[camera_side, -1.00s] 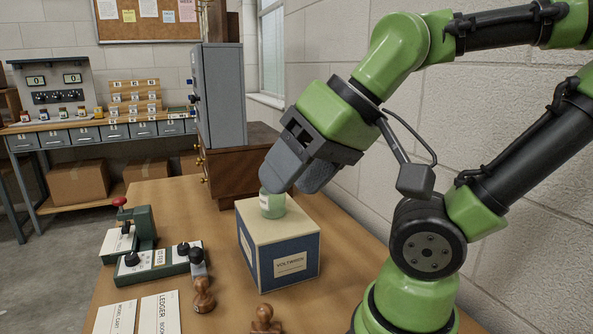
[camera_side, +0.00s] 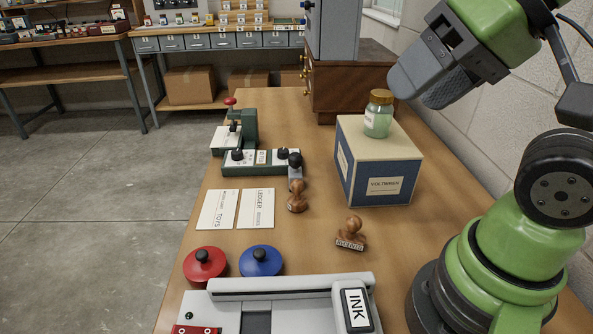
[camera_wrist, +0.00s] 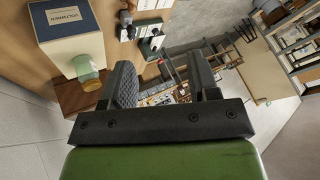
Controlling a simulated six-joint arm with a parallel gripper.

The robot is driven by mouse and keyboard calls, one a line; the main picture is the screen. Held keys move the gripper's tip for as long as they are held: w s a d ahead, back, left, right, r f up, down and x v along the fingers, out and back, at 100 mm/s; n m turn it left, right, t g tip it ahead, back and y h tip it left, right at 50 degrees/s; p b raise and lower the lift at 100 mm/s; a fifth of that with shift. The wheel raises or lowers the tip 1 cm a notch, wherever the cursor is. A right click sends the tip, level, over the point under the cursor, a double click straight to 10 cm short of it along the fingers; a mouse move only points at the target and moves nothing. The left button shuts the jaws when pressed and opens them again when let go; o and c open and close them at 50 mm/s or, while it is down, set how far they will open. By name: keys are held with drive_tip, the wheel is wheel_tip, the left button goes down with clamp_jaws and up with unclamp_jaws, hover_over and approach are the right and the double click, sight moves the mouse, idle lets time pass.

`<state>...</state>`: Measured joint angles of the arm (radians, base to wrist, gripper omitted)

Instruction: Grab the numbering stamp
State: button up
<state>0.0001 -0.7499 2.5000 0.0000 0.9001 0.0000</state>
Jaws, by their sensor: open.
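A small grey metal stamp with a black knob (camera_side: 295,174) stands upright at the right end of a green-based device; it looks like the numbering stamp. Two wooden-handled stamps stand nearby: one (camera_side: 297,197) just in front of it, and one marked RECEIVED (camera_side: 350,234) further right. My gripper (camera_side: 416,94) is open and empty, in the air right of a green jar with a gold lid (camera_side: 378,117), well away from the stamps. In the wrist view its fingers (camera_wrist: 163,82) are spread with nothing between them.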

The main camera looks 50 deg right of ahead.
drive_tip(key=shift+o, duration=0.2)
idle(0.3)
drive_tip(key=o, duration=0.4)
drive_tip(key=n+g+h, duration=0.2)
drive_tip(key=n+g, duration=0.2)
drive_tip(key=g, duration=0.2)
hover_over(296, 167)
drive_tip(key=d, duration=0.2)
drive_tip(key=f, duration=2.2)
drive_tip(key=shift+a+f, duration=0.1)
drive_tip(key=shift+a, duration=0.1)
drive_tip(key=shift+w+a+f, duration=0.1)
drive_tip(key=shift+w+f, duration=0.1)
drive_tip(key=shift+f, duration=0.8)
drive_tip(key=shift+w+a+f, duration=0.1)
drive_tip(key=shift+w+f, duration=0.05)
drive_tip(key=shift+f, duration=0.9)
drive_tip(key=shift+w+f, duration=0.2)
drive_tip(key=shift+f, duration=0.8)
